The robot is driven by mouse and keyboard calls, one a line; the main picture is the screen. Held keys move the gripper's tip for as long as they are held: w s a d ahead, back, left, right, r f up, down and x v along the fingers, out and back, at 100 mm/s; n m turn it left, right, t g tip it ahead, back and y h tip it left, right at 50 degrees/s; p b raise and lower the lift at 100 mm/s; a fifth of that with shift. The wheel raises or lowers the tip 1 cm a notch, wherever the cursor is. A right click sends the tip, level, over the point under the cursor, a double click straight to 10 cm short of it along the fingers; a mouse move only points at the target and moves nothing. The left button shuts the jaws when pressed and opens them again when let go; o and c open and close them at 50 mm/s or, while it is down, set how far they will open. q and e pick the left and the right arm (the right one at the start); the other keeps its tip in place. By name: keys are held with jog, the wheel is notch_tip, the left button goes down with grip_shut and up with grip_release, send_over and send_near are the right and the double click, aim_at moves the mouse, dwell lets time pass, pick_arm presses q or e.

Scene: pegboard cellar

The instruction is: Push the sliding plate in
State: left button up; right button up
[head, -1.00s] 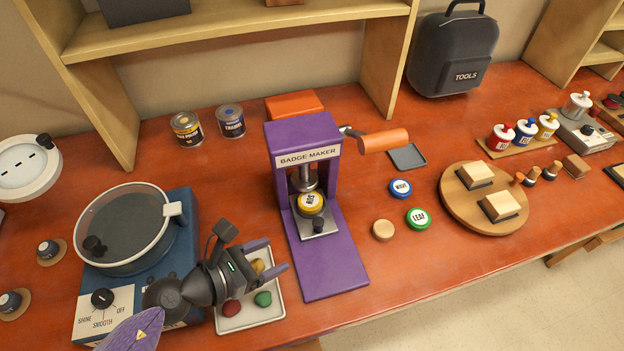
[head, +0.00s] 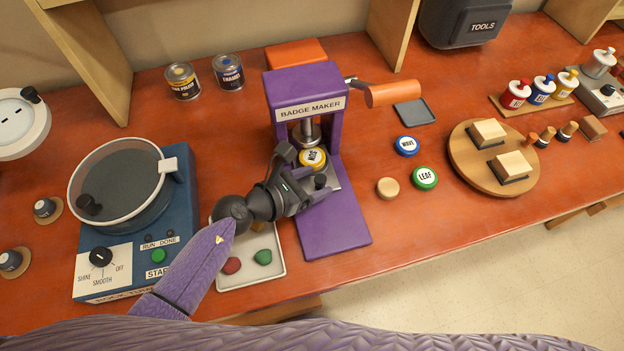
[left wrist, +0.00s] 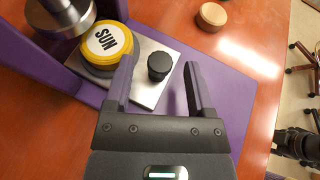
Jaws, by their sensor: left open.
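The purple badge maker (head: 305,108) stands on the red table with its orange-handled lever (head: 392,92) out to the right. Its silver sliding plate (left wrist: 153,91) lies on the purple base, with a black knob (left wrist: 160,67) at its front end. The yellow SUN badge (left wrist: 107,44) sits at the plate's back end, beside the silver press head (left wrist: 60,15) in the left wrist view. My left gripper (left wrist: 161,80) is open, its fingers on either side of the knob, apart from it. In the head view the gripper (head: 310,183) partly covers the plate.
A tray (head: 279,262) with coloured stones lies in front of the base, left of it. A blue tumbler machine (head: 183,225) stands further left. A wooden disc (head: 388,188), green LEAF badge (head: 425,178) and blue WAVE badge (head: 406,146) lie to the right.

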pick_arm(q)
grip_shut()
dwell(1.3)
